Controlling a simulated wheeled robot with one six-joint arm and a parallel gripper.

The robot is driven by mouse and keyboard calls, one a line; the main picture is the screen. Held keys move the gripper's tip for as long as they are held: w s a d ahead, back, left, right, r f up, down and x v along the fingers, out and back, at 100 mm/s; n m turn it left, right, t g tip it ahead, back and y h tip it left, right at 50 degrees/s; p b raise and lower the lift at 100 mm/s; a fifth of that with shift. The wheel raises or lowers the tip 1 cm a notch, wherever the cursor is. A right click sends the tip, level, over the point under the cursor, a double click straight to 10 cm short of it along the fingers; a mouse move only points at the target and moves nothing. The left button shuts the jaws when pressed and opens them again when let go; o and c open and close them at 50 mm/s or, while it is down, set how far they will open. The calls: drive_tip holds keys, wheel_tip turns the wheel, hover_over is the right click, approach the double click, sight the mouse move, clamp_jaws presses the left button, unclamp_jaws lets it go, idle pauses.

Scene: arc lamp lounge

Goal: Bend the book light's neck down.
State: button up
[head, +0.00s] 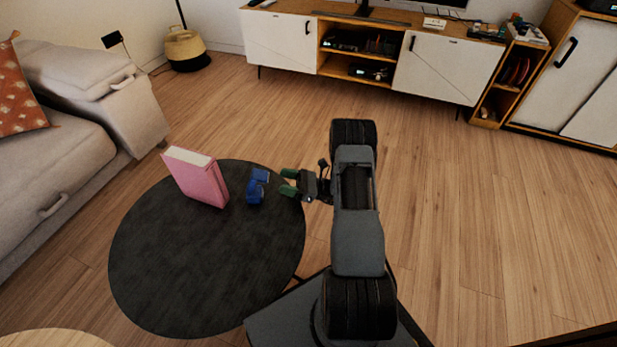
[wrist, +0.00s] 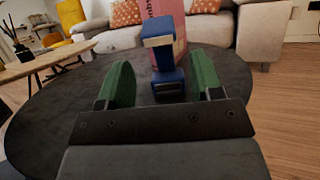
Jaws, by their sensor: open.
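The blue book light (head: 256,187) stands on the round dark table (head: 190,270), near its right edge. In the wrist view the book light (wrist: 164,86) shows a base, a neck and a wider head on top, and its neck looks upright. My gripper (head: 290,182) is just right of the book light in the head view, with its green fingers apart and empty. In the wrist view my gripper (wrist: 162,85) has one finger on each side of the light's lower part, but the light appears to be ahead of the fingertips, not touching.
A pink book (head: 197,178) stands upright on the table left of the light; it shows behind the light in the wrist view (wrist: 160,12). A grey sofa (head: 80,110) is at the left. White cabinets (head: 445,68) line the back wall. The wooden floor right of my arm is clear.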

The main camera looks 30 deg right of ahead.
drive_tip(key=s+d+p, duration=0.1)
drive_tip(key=s+d, duration=0.2)
drive_tip(key=d, duration=0.3)
drive_tip(key=shift+s+d, duration=0.25)
drive_tip(key=shift+s, duration=0.1)
drive_tip(key=shift+c, duration=0.2)
